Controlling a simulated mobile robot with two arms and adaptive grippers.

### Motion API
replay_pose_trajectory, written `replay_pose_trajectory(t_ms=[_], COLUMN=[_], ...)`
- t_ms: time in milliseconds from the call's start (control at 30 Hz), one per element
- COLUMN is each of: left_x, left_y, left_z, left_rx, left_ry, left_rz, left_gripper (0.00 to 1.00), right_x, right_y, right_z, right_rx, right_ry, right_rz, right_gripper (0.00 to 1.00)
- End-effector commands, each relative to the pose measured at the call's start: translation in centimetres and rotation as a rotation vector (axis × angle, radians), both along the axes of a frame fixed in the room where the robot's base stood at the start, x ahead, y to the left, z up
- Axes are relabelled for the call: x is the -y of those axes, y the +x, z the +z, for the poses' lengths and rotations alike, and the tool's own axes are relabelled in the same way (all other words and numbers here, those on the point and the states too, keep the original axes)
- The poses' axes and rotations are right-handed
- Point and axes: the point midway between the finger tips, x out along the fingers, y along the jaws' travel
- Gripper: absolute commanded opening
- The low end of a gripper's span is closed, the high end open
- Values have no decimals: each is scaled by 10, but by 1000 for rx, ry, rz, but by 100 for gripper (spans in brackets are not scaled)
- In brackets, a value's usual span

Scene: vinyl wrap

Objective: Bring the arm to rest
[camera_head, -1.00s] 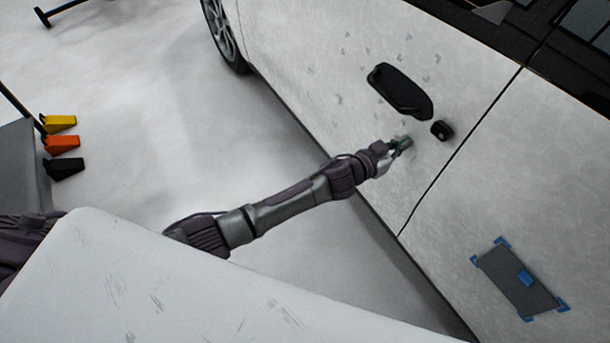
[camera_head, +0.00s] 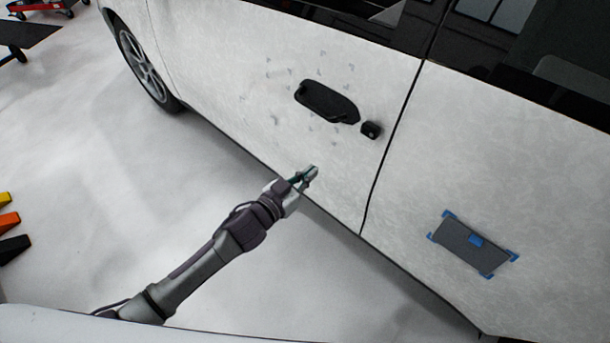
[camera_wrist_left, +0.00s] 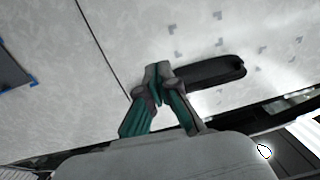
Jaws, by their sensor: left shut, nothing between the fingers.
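My left gripper (camera_head: 310,173) reaches in from the lower left in the head view. It is shut and empty, in front of the white car door and below the black door handle (camera_head: 327,101). In the left wrist view, the gripper's fingertips (camera_wrist_left: 158,72) are together, and the handle (camera_wrist_left: 212,72) shows behind and to the right of them. I cannot tell the exact gap between the fingertips and the door, but nothing is held. My right gripper is not in view.
The white car (camera_head: 250,60) fills the right side. A small black piece (camera_head: 371,130) sits beside the handle. A grey panel with blue corner pieces (camera_head: 472,246) is on the rear door. Coloured wedges (camera_head: 10,222) are at the left edge.

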Motion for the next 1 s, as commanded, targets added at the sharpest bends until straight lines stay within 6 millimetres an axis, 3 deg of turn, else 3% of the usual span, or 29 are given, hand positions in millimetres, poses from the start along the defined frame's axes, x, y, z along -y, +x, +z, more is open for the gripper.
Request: replay_pose_trajectory(t_ms=[333,467,600,733,867,1000], left_x=[-8,-23,-62,-104,-140,-171], left_y=[-9,-8,-20,-57,-114,-194], left_z=[-2,-32,-110,-194,-269,-335], left_rx=[-5,-59,-197,-365,-538,-728], left_ry=[4,36,122,222,311,397], left_rz=[3,49,151,241,305,348], left_gripper=[0,0,0,0,0,0], right_x=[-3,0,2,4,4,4], right_y=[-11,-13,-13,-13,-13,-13], right_z=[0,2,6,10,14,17], right_rx=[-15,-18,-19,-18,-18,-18], right_ry=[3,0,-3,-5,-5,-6], right_rz=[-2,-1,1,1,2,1], right_gripper=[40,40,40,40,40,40])
